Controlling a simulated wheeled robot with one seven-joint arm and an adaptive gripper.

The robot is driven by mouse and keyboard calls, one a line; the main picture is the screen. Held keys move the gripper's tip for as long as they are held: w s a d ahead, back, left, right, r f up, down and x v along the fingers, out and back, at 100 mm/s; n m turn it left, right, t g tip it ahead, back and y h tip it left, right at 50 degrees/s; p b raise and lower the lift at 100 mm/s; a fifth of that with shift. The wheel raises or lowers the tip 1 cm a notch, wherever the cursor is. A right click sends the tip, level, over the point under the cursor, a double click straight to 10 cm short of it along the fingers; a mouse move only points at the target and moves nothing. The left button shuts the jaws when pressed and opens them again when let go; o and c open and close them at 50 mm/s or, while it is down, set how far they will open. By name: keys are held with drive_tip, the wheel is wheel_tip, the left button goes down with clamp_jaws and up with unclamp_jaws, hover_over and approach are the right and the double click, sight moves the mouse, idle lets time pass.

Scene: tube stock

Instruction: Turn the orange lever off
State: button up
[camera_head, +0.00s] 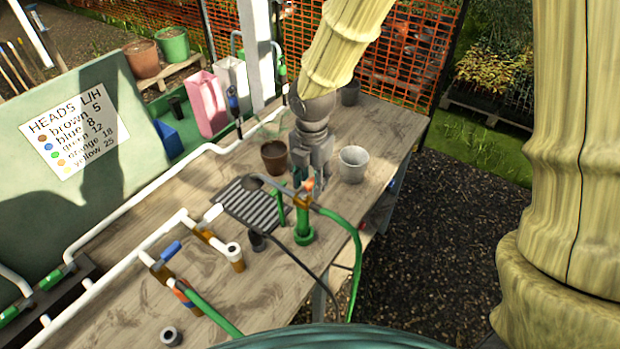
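My gripper (308,184) points down over the workbench, in the middle of the picture. Its two fingers are apart. A small orange piece, which looks like the orange lever (308,185), shows between the fingertips, at the top of a brass-coloured fitting (302,201). The fingers partly hide it, and I cannot tell whether they touch it or how it is turned. The fitting stands on a green upright (304,230), with a green hose (350,232) beside it. Another orange piece (180,292) is on the pipework at lower left.
A blue lever (170,250) sits on the white pipework (150,240) at left. A brown pot (275,157) and a white pot (353,163) stand close on either side of my gripper. A black slatted tray (248,204) lies left of it. The bench (395,125) is clear at far right.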

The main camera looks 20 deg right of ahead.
sight(314, 204)
drive_tip(key=shift+w, duration=0.1)
clamp_jaws()
drive_tip(key=shift+m, duration=0.3)
drive_tip(key=shift+s+a+m+p, duration=0.1)
drive_tip(key=shift+s+m+p, duration=0.65)
drive_tip(key=shift+m, duration=2.1)
drive_tip(key=shift+s+a+m+p, duration=0.1)
drive_tip(key=shift+s+m+p, duration=0.6)
drive_tip(key=shift+m, duration=2.1)
drive_tip(key=shift+s+a+m+p, duration=0.1)
drive_tip(key=shift+s+m+p, duration=0.65)
drive_tip(key=shift+m, duration=2.1)
drive_tip(key=shift+w, duration=0.1)
unclamp_jaws()
